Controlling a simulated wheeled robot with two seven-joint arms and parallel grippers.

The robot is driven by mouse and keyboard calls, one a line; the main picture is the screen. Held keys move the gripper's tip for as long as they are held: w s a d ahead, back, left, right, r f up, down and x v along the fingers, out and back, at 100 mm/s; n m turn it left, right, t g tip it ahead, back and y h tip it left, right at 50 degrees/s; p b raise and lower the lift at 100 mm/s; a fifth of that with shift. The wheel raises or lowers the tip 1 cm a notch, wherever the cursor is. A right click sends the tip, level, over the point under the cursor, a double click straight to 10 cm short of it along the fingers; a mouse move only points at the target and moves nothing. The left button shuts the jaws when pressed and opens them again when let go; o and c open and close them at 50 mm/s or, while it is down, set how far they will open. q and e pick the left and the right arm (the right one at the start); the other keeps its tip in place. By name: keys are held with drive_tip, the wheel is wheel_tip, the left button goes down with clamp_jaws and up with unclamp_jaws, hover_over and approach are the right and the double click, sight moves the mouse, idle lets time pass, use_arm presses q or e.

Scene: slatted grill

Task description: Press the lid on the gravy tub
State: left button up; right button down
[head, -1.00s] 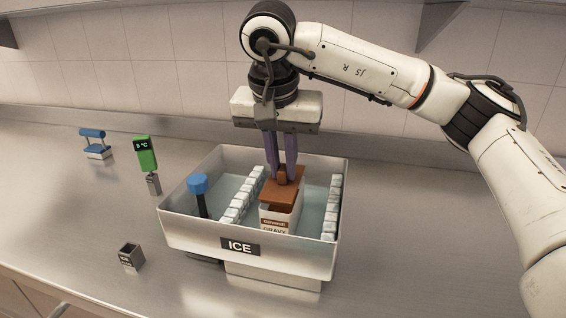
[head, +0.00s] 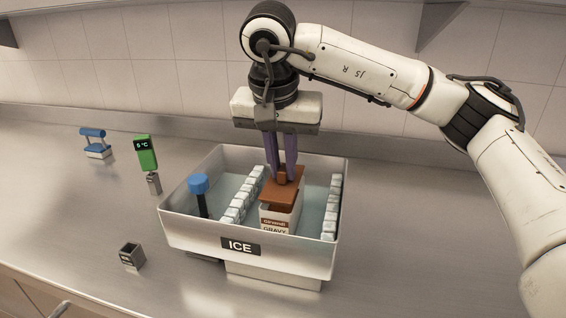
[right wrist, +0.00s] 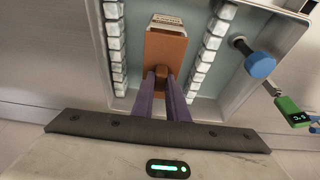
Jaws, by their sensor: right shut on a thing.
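The gravy tub (head: 277,221) is white with a brown "GRAVY" label and stands in the ice bin between two rows of ice blocks. The brown lid (head: 272,194) lies over the top of the tub; whether it is seated all round I cannot tell. My right gripper (head: 283,174) points straight down, its purple fingers shut on the knob of the lid. In the right wrist view the fingers (right wrist: 163,78) hold the knob, and the lid (right wrist: 165,48) covers most of the tub. The left gripper is not in view.
The steel bin (head: 290,258) marked "ICE" holds water, ice blocks (head: 330,212) and a blue-capped probe (head: 198,185). A green thermometer display (head: 146,152), a small grey cup (head: 131,256) and a blue-topped stand (head: 93,140) are on the counter. The counter at right is clear.

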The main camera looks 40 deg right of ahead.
drive_tip(key=shift+f+b, duration=0.7)
drive_tip(key=shift+f, duration=0.3)
drive_tip(key=c, duration=1.7)
unclamp_jaws()
drive_tip(key=shift+o, duration=0.2)
drive_tip(key=p+v, duration=0.1)
drive_tip(key=v, duration=0.9)
drive_tip(key=shift+r+p, duration=0.15)
drive_tip(key=shift+p, duration=0.25)
drive_tip(key=shift+s+a, duration=0.1)
